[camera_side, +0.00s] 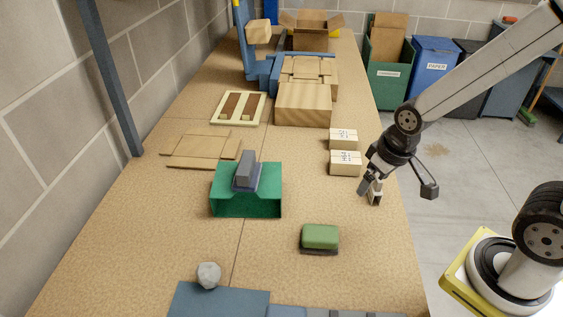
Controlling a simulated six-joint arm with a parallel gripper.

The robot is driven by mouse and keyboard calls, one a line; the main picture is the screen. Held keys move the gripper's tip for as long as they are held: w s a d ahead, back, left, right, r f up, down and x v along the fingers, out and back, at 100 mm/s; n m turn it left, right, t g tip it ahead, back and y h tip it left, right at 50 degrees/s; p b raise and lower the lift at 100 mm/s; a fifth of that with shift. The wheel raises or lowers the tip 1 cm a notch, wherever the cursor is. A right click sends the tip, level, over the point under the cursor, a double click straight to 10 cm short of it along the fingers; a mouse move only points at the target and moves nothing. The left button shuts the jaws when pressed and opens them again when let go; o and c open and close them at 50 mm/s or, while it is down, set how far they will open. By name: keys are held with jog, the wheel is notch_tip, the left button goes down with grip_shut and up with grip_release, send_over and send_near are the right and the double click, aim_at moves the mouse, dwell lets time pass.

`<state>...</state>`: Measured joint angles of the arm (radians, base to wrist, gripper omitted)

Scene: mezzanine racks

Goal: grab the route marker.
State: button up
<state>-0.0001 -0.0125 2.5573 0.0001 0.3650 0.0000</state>
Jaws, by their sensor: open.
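No thing in view is clearly labelled as the route marker, and I cannot tell for certain which one it is. A small upright piece with a pale top and dark lower part (375,193) stands near the table's right edge, close to the left finger of my gripper. My gripper (397,188) points down at the right edge of the table, its two fingers spread wide. I cannot tell whether a finger touches the small piece. A grey tapered block (246,175) sits on a green box (246,204) left of centre.
Two small cartons (345,163) sit just left of my gripper. A green block on a dark base (320,237) and a grey faceted lump (208,275) lie nearer. Flat cardboard (197,148) and larger boxes (303,105) lie farther back. Bins (435,65) stand beyond the table.

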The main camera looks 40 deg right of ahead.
jog(key=w+v, duration=0.1)
jog(key=v, duration=0.4)
jog(key=w+d+r+n+t, duration=0.2)
jog(key=w+d+n+t, duration=0.2)
jog(key=w+d+t, duration=0.65)
jog(key=s+d+f+n+g+y, duration=0.2)
jog(key=s+d+n+g+y, duration=0.3)
jog(key=s+y, duration=0.55)
jog(key=n, duration=0.1)
send_near(375, 186)
jog(key=shift+w+f+t, duration=0.1)
jog(key=shift+w+t, duration=0.25)
jog(key=shift+w, duration=0.55)
jog(key=shift+x, duration=1.25)
